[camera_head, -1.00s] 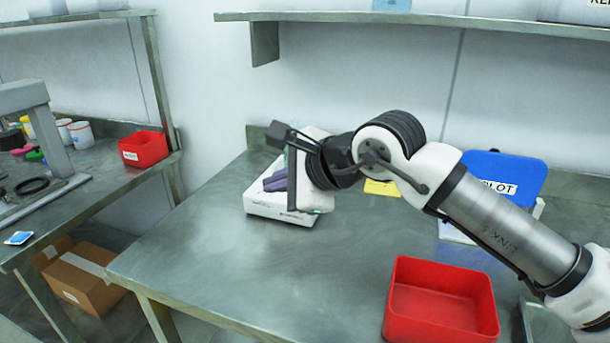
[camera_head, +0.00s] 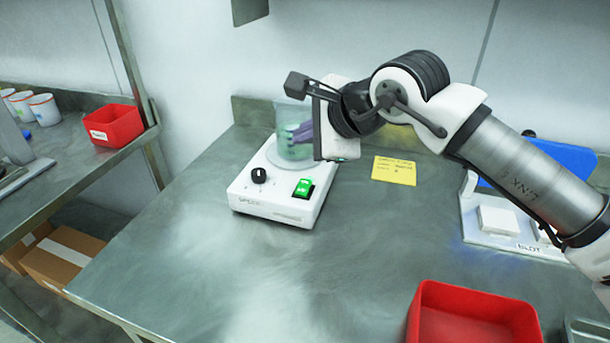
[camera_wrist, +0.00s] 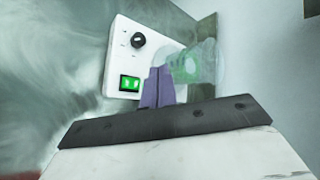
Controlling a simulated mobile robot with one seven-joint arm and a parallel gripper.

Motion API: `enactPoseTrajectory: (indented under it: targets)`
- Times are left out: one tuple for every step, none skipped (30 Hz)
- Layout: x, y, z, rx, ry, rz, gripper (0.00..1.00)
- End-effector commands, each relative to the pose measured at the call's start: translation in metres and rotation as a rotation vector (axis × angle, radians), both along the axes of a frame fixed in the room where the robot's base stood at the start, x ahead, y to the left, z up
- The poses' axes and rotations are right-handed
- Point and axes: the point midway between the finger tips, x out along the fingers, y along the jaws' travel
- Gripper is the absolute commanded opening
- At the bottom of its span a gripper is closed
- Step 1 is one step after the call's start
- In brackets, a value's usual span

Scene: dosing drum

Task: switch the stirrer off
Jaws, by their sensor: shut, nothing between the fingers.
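The white stirrer (camera_head: 272,211) stands on the steel bench against the back corner. Its front has a black knob (camera_head: 259,175) and a rocker switch (camera_head: 304,188) lit green. A clear glass beaker (camera_head: 292,117) stands on its plate, partly hidden behind my gripper. My gripper (camera_head: 299,132) has purple fingers, shut and empty, in front of the beaker and above the switch. In the wrist view the fingers (camera_wrist: 158,88) lie to the right of the green switch (camera_wrist: 130,84), and the knob (camera_wrist: 138,40) shows above it. I cannot tell whether the fingers touch the beaker.
A yellow note (camera_head: 394,170) lies on the bench right of the stirrer. A white device (camera_head: 500,222) with a blue lid and a red bin (camera_head: 470,315) are farther right. Another red bin (camera_head: 114,124) sits on the left bench. The bench front of the stirrer is clear.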

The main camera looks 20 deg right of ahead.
Motion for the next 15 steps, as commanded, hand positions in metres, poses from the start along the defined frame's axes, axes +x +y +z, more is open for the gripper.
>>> enactPoseTrajectory:
  targets:
    - [0.000,0.000,0.000,0.000,0.000,0.000,0.00]
    - [0.000,0.000,0.000,0.000,0.000,0.000,0.00]
    - [0.000,0.000,0.000,0.000,0.000,0.000,0.00]
    - [0.000,0.000,0.000,0.000,0.000,0.000,0.00]
    - [0.000,0.000,0.000,0.000,0.000,0.000,0.00]
    - [0.000,0.000,-0.001,0.000,0.000,0.000,0.00]
    - [0.000,0.000,-0.002,0.001,0.001,0.000,0.00]
    - [0.001,0.000,-0.004,0.001,0.001,0.000,0.00]
    - [0.001,-0.001,-0.007,0.001,0.001,0.000,0.00]
    - [0.002,-0.001,-0.009,0.001,0.003,-0.001,0.00]
    - [0.002,-0.002,-0.013,0.001,0.003,-0.001,0.00]
    - [0.003,-0.002,-0.017,0.001,0.003,-0.001,0.00]
    - [0.004,-0.002,-0.021,0.002,0.001,0.000,0.00]
    - [0.005,-0.003,-0.025,0.003,0.002,-0.001,0.00]
    - [0.006,-0.004,-0.031,0.003,0.003,0.000,0.00]
